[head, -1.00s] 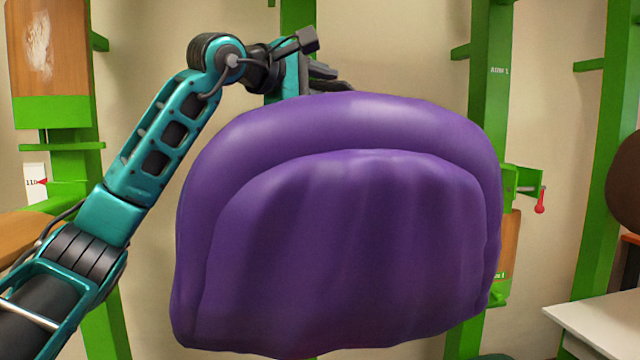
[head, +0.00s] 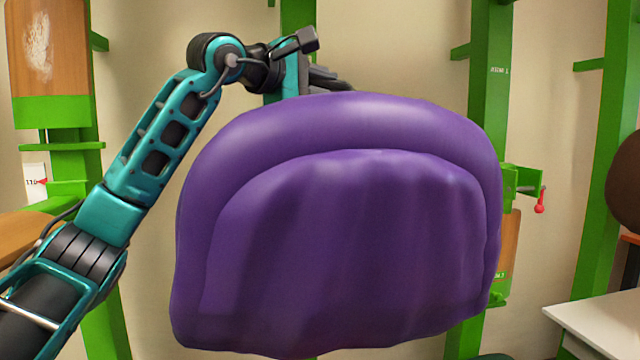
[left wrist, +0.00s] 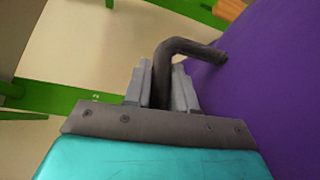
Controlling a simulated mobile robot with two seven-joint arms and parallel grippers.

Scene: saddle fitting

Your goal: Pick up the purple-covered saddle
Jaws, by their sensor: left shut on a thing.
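The purple-covered saddle (head: 350,230) fills the middle of the head view, its padded purple cover facing me. My left arm reaches in from the left to its top edge. In the head view my left gripper (head: 325,80) is partly hidden behind the saddle's top. In the left wrist view the left gripper (left wrist: 163,85) is shut on a dark bent bar (left wrist: 190,48), whose end meets the purple cover (left wrist: 265,80). My right gripper is not in view.
Green posts (head: 490,120) stand behind the saddle against a beige wall. A red-handled clamp (head: 540,200) sticks out at the right. A white tabletop (head: 600,325) is at the lower right. A wooden panel (head: 50,50) is at the upper left.

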